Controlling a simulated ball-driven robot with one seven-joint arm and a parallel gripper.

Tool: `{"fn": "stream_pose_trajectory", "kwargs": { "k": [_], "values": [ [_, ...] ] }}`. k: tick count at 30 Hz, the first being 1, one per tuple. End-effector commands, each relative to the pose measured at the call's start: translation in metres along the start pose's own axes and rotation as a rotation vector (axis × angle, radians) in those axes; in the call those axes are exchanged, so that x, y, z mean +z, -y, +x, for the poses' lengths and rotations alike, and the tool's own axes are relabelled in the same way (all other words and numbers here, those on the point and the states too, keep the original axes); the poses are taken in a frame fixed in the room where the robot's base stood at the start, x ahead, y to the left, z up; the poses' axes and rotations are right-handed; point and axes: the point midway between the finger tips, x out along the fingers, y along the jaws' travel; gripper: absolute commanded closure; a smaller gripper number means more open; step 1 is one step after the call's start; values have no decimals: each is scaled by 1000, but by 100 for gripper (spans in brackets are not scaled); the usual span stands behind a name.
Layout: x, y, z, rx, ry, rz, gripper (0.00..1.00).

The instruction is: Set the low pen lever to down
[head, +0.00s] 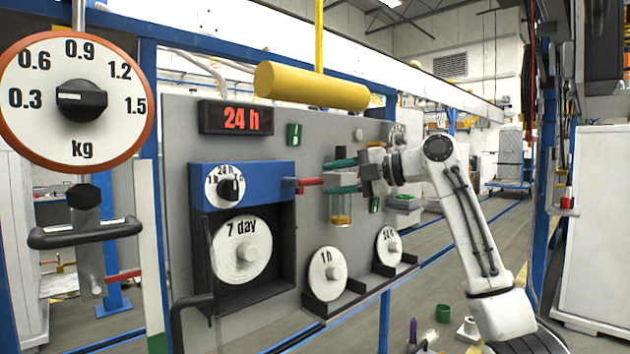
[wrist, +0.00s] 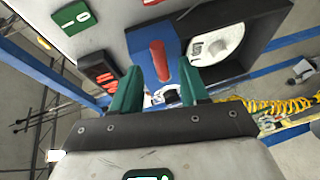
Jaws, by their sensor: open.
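A red lever (head: 309,182) sticks out to the right from the side of the blue recorder housing (head: 242,186), roughly level. No label on it can be read. It also shows in the wrist view (wrist: 159,60), centred beyond the gap between my fingertips. My gripper (head: 336,176) is open, its green fingers one above the other, pointing left toward the lever. In the wrist view the two fingers (wrist: 159,84) stand to either side of the lever's line. They look close to its end, but I cannot tell whether they touch it. Nothing is held.
A yellow cylinder (head: 311,87) hangs above the grey panel (head: 178,139). A glass tube (head: 341,211) with amber content stands just behind my fingers. Discs (head: 327,273) sit in black trays low on the panel. A dial and black handle (head: 85,233) are at the left.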

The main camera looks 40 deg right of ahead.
Motion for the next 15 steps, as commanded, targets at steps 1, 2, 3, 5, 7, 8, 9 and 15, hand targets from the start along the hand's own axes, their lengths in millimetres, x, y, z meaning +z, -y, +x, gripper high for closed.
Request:
{"fn": "stream_pose_trajectory", "kwargs": {
  "k": [1, 2, 3, 5, 7, 8, 9, 15],
  "values": [
    [-1, -1, 10, -2, -2, 1, 56],
    [0, -2, 16, -1, -1, 1, 56],
    [0, -1, 22, -2, -1, 1, 56],
    [0, -1, 31, -1, 0, 1, 56],
    [0, -1, 40, -1, -1, 2, 56],
    [0, -1, 44, -1, -1, 1, 56],
    [0, -1, 48, -1, -1, 1, 56],
    [0, 0, 56, 0, 1, 0, 56]
  ]
}}
